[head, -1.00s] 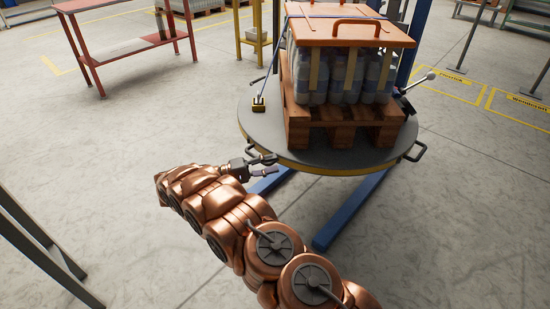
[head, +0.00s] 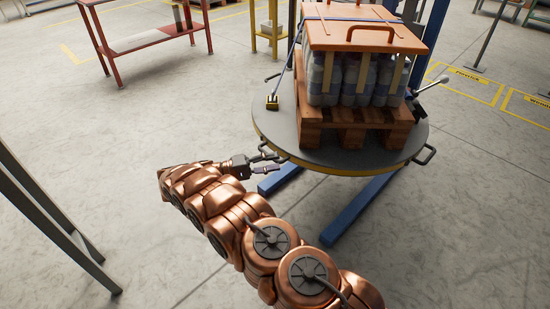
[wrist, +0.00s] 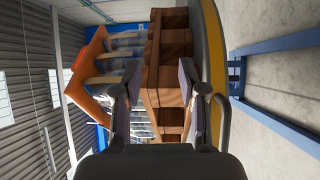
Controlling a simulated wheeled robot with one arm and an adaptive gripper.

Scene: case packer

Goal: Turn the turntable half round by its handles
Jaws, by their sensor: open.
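The round grey turntable (head: 277,128) with a yellow rim stands right of centre in the head view. My gripper (head: 274,162) is open at the near left rim. In the wrist view my gripper (wrist: 160,100) has its fingers apart, with nothing seen between them but the load behind. A dark curved handle (wrist: 225,115) shows just right of the right finger, outside the jaws; contact cannot be told. The yellow rim (wrist: 213,45) shows above it.
A wooden pallet (head: 352,118) on the turntable carries wrapped bottles (head: 340,80) under an orange lid (head: 365,38), with a strap at the left. Blue floor legs (head: 360,210) extend below. A red table (head: 145,42) stands far left.

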